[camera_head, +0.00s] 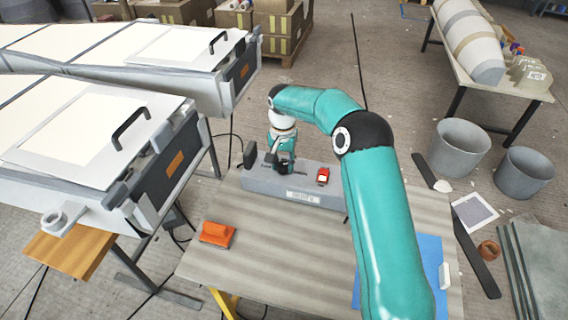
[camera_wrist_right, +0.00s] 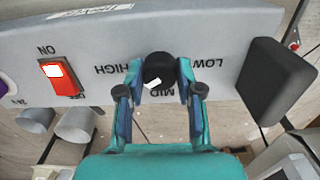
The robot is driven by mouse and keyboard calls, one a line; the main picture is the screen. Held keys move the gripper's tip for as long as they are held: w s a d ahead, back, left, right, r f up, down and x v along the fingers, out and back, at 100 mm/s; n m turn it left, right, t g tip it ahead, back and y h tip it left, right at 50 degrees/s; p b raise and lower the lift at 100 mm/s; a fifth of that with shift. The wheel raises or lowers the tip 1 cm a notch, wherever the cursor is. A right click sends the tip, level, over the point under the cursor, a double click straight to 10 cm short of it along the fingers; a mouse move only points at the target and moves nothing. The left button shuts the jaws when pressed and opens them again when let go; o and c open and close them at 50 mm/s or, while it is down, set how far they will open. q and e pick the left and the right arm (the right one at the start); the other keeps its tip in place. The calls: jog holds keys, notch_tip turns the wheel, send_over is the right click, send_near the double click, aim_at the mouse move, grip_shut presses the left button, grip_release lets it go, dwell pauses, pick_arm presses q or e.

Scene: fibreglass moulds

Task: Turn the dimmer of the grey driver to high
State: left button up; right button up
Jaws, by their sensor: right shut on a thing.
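The grey driver (camera_head: 262,184) lies on the striped bench in the head view. Its face fills the upper wrist view (camera_wrist_right: 215,38), with upside-down labels HIGH, MID and LOW around the black dimmer knob (camera_wrist_right: 160,67). A pale mark on the knob (camera_wrist_right: 152,85) sits by MID, slightly to the HIGH side. My left gripper is not in view.
A red ON/OFF switch (camera_wrist_right: 61,77) and a black block (camera_wrist_right: 275,80) flank the knob on the driver. An orange tool (camera_head: 216,232) and a blue sheet (camera_head: 430,262) are on the bench. Large white moulds (camera_head: 60,150) stand close on the left.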

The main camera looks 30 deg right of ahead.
aim_at(283, 164)
jog(key=m, duration=0.6)
jog(key=shift+m+b, duration=0.3)
jog(key=shift+b, duration=0.05)
dwell(0.4)
jog(key=o, duration=1.2)
jog(key=shift+c, duration=0.2)
jog(key=shift+r, duration=0.1)
notch_tip(283, 164, up, 12)
